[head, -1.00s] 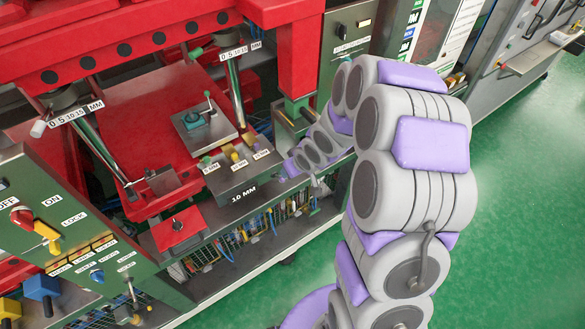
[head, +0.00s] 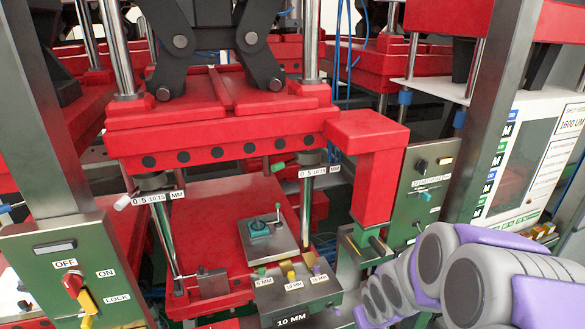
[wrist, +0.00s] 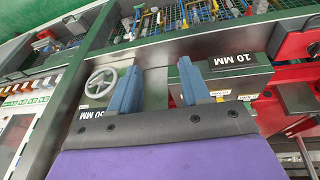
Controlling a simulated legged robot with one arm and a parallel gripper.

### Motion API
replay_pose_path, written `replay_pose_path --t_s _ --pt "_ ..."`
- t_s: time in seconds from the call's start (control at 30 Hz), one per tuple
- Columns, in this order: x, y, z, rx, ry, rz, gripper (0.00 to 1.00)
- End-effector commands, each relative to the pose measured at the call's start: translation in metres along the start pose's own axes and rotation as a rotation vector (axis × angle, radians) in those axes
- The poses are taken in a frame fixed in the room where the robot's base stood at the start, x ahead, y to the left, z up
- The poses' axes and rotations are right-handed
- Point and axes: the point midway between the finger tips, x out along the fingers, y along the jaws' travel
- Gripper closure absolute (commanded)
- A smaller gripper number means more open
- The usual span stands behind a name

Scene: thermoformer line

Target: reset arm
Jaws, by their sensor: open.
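My arm, grey with purple panels, reaches in from the lower right of the head view, and its end is cut off or hidden low in that view. In the wrist view my gripper (wrist: 157,85) shows two blue-grey fingers standing apart with nothing between them. Past the fingers is a green block labelled 10 MM (wrist: 236,62). The same block (head: 293,304) stands at the front of the red press in the head view.
The red press (head: 215,135) fills the middle. A control box with OFF, ON and LOCK labels (head: 75,275) stands at left, and a switch panel (head: 425,180) at right. A handwheel (wrist: 101,82) and a wire-filled rack (wrist: 180,18) show in the wrist view.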

Motion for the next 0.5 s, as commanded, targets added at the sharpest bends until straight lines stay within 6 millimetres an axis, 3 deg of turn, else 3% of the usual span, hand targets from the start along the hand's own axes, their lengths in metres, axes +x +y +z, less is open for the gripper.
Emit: replay_pose_path --t_s 0.27,0.5 --pt "-0.033 -0.019 0.088 0.092 -0.183 0.042 0.53" --pt "-0.060 -0.059 0.174 0.167 -0.343 -0.004 0.53"
